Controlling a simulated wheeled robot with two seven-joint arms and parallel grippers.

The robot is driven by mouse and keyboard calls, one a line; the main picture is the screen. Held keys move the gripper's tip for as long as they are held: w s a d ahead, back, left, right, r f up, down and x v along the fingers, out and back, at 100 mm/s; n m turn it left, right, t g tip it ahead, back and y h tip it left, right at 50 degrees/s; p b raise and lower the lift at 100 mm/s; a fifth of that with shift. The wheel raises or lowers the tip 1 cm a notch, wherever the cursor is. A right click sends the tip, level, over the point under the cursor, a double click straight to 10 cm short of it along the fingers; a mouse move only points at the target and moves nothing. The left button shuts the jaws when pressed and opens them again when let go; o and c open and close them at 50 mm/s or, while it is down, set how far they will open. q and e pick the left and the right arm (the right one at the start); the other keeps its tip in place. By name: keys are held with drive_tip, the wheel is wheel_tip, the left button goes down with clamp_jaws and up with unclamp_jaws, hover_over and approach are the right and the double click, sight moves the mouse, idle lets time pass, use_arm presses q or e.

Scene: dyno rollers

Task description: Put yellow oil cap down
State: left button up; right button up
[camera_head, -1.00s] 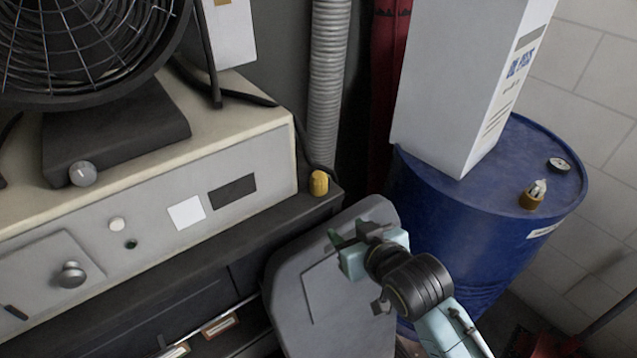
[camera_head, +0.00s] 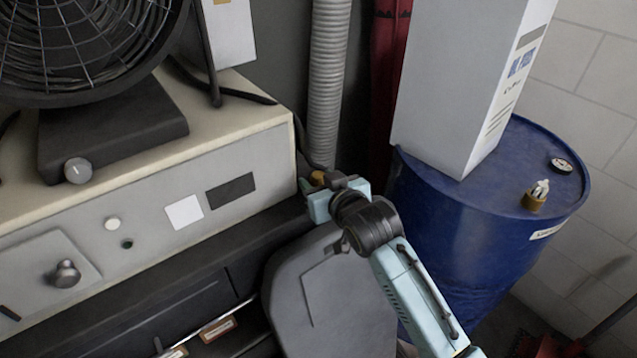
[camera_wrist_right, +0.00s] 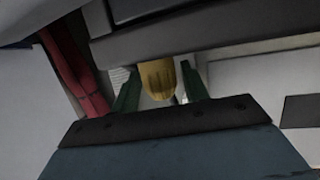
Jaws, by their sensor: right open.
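The yellow oil cap (camera_head: 318,177) stands on the dark ledge at the right end of the beige machine, mostly hidden behind my right gripper in the head view. In the right wrist view the yellow cap (camera_wrist_right: 157,79) sits between the two green fingers. My right gripper (camera_head: 312,187) is open, with its fingers on either side of the cap; the wrist view (camera_wrist_right: 158,88) shows a gap to the finger at the left. Whether either finger touches the cap cannot be told. My left gripper is not in view.
A beige machine (camera_head: 150,205) with a fan (camera_head: 75,45) on top stands at the left. A grey ribbed hose (camera_head: 327,90) runs up behind the cap. A blue drum (camera_head: 440,215) bearing a white box (camera_head: 460,90) stands at the right. A grey panel (camera_head: 330,300) lies below my right arm.

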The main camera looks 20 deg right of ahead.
drive_tip(key=shift+x, duration=1.25)
drive_tip(key=c, duration=0.8)
drive_tip(key=shift+r, duration=0.1)
